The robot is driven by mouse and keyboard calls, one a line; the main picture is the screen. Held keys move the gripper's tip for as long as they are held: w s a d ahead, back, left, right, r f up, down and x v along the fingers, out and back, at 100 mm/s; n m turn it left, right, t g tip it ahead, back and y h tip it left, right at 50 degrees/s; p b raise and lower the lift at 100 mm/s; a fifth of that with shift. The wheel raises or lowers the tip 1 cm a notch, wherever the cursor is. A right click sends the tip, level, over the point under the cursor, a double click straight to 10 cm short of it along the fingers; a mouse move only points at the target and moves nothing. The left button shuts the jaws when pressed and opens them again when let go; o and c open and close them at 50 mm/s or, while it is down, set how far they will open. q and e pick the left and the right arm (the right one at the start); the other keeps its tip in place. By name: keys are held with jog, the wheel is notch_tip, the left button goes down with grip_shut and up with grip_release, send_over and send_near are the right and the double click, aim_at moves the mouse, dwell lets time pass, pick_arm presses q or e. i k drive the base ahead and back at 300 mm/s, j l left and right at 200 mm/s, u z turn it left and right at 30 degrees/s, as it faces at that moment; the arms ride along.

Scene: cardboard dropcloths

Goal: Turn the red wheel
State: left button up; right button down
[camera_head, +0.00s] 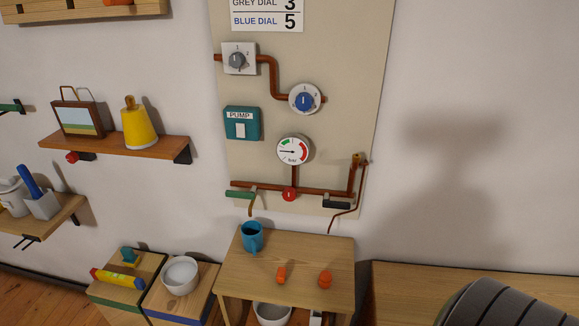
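A small red wheel (290,195) sits on the copper pipe low on the beige wall panel (345,60), below the round pressure gauge (293,150). It is small in the head view, and its turn position is hard to read. The pipe carries a green lever (240,195) to its left and a black lever (336,204) to its right. Neither gripper shows in this view, and nothing is seen touching the wheel.
A wooden stand (322,255) below the panel bears a blue mug (252,237) and two orange objects. A grey dial (237,60), blue dial (304,99) and teal pump switch (241,123) are above. A shelf (120,145) with a yellow weight-like object (140,128) is left.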

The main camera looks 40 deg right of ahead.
aim_at(288, 194)
jog(key=l+z, duration=0.1)
jog(key=z, duration=0.35)
jog(key=l+z, duration=0.1)
jog(key=z, duration=0.4)
jog(key=l+z, duration=0.1)
jog(key=z, duration=0.35)
